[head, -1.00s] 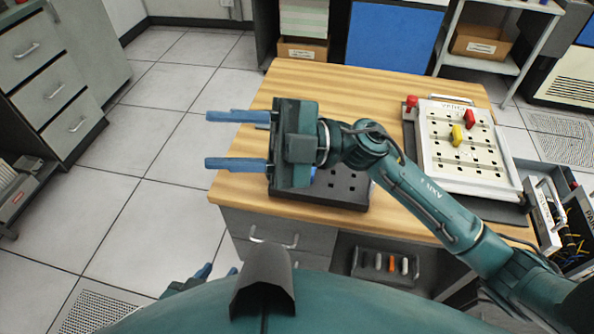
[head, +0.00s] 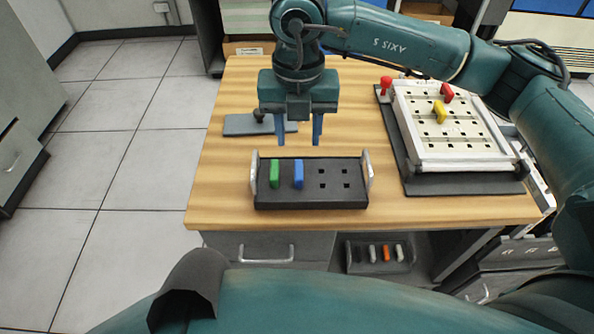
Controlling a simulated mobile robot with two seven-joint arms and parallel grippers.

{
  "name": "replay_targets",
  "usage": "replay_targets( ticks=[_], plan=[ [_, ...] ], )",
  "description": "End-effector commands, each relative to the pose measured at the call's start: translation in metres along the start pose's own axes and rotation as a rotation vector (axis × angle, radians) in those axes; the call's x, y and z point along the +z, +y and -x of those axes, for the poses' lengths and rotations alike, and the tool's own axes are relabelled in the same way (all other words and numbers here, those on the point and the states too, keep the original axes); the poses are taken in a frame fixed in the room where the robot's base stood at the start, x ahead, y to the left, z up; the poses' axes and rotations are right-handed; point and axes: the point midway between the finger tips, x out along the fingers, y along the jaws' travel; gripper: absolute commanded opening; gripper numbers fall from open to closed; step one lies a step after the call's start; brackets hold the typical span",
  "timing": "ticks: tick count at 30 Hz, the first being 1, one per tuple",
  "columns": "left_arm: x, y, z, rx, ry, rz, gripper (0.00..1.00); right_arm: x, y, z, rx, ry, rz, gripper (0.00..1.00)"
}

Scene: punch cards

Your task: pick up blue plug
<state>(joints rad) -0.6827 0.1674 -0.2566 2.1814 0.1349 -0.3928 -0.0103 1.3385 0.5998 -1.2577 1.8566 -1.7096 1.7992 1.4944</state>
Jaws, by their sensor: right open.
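The blue plug (head: 298,174) stands upright in the black plug tray (head: 312,198) on the wooden table, just right of a green plug (head: 274,173). My right gripper (head: 299,142) points down, open and empty, a little above and behind the tray in the picture. Its blue fingers are on either side of the blue plug's line and are apart from it. My left gripper does not show.
A white punch board (head: 448,125) with a yellow plug (head: 439,111) and a red plug (head: 447,93) stands on a dark mat at the right. A grey-blue plate (head: 246,125) lies behind the tray. A lower rack (head: 378,260) holds several plugs.

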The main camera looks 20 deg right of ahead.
Motion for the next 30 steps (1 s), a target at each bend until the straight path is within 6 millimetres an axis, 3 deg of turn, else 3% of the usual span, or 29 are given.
replay_targets(
  ticks=[3,11,19,30],
  plan=[
    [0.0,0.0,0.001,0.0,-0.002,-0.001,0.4,-0.001,0.0,-0.021,0.0,0.004,0.001,0.41],
    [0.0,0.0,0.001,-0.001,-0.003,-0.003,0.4,-0.001,0.0,-0.042,0.002,0.003,0.003,0.41],
    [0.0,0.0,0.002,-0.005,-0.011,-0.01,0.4,0.0,-0.002,-0.08,0.002,0.004,0.002,0.41],
    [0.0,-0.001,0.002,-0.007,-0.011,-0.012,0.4,0.0,-0.001,-0.088,0.004,0.002,0.003,0.38]
  ],
)
